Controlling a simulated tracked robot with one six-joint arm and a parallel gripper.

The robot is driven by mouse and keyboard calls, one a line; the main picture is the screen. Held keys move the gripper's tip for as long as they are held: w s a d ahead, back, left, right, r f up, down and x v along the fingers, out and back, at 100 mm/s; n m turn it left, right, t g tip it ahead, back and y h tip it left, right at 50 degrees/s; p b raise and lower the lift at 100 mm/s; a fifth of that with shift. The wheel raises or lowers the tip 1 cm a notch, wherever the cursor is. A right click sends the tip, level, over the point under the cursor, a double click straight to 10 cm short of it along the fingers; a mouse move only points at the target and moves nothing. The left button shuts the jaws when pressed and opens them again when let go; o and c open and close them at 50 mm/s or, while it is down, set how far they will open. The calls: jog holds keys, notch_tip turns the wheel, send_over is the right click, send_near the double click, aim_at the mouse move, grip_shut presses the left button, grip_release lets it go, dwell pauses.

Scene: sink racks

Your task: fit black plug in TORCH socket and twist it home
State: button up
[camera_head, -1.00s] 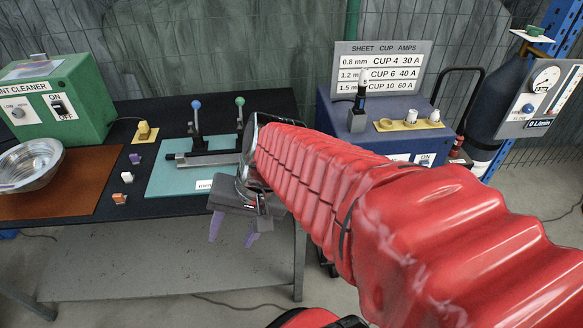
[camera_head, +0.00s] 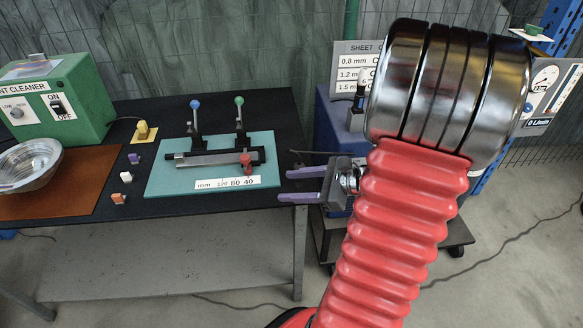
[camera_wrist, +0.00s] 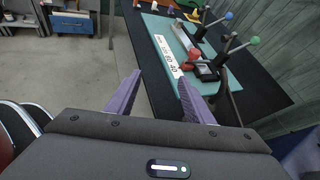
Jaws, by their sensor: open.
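My gripper (camera_head: 283,185) is open, its two purple fingers pointing left just off the bench's right end. They also show in the wrist view (camera_wrist: 160,79), with nothing between them. A thin black rod-like piece (camera_head: 325,153) lies just beyond the upper finger in the head view; I cannot tell if it is the black plug or a cable. A dark piece also shows beyond the right finger in the wrist view (camera_wrist: 228,88). The blue machine (camera_head: 328,125) stands behind my arm, mostly hidden. No TORCH label or socket can be made out.
A teal board (camera_head: 160,180) on the black bench carries a lever fixture, a red slider (camera_head: 246,164) and a scale strip. A green cleaner box (camera_head: 70,105), a metal bowl (camera_head: 45,150) and small coloured blocks stand left. Floor in front is open.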

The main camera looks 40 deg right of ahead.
aim_at(302, 182)
jog(key=s+d+f+m+t+h, duration=0.2)
jog(key=d+m, duration=0.4)
jog(key=d, duration=0.3)
jog(key=shift+s+d+f+t+h, duration=0.25)
jog(key=shift+s+t+h, duration=0.2)
jog(key=shift+h, duration=0.25)
jog(key=shift+a, duration=0.1)
jog(key=x, duration=0.8)
jog(key=shift+w+f, duration=0.1)
jog(key=shift+w, duration=0.1)
jog(key=shift+f+x, duration=0.2)
jog(key=shift+x, duration=2.45)
jog(key=shift+s, duration=0.1)
jog(key=shift+c, duration=0.5)
